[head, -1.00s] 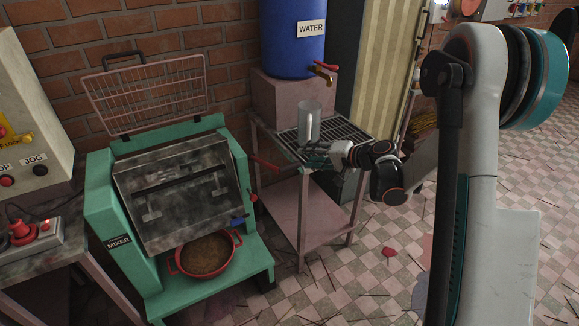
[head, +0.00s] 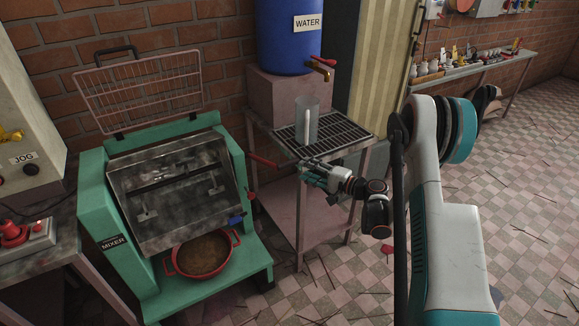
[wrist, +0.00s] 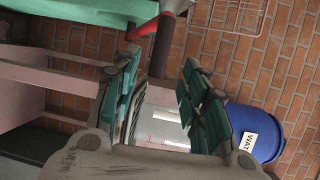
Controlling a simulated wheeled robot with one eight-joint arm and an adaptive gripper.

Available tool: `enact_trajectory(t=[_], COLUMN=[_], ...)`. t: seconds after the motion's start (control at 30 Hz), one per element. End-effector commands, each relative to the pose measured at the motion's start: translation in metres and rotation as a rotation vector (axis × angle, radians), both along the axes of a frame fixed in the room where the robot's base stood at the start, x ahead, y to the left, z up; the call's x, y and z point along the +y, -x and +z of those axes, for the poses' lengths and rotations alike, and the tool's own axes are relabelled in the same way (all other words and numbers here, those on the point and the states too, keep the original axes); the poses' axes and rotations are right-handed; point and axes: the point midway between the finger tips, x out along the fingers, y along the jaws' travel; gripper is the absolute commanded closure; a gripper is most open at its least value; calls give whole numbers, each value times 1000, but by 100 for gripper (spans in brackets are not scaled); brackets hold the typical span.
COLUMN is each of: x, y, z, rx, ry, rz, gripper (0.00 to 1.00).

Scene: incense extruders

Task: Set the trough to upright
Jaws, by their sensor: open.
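The trough (head: 172,192) is a worn grey metal box in the green mixer (head: 95,205). It is tilted forward, its opening facing the front above a red pan (head: 202,255). A red lever (head: 262,161) sticks out to the right from the mixer's side. My gripper (head: 303,170) is just right of the lever's end, in front of the drain table. In the wrist view, my gripper (wrist: 160,80) has its fingers apart with nothing held between them. A red bar with a dark grip (wrist: 162,46) lies just beyond the fingertips.
A clear jug (head: 306,122) stands on the grated table (head: 350,134) under the blue water barrel (head: 288,45), close behind my gripper. The mixer's wire lid (head: 140,90) is raised. A control box (head: 30,235) is at left. Floor at right is mostly open.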

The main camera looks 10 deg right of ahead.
Motion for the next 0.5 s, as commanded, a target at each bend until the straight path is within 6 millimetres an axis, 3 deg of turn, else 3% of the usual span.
enact_trajectory(t=[0.2,0.5], x=[30,52], y=[-33,-60], z=[-7,-9], rx=[1,0], ry=[0,1], rz=[3,0], gripper=[60,60])
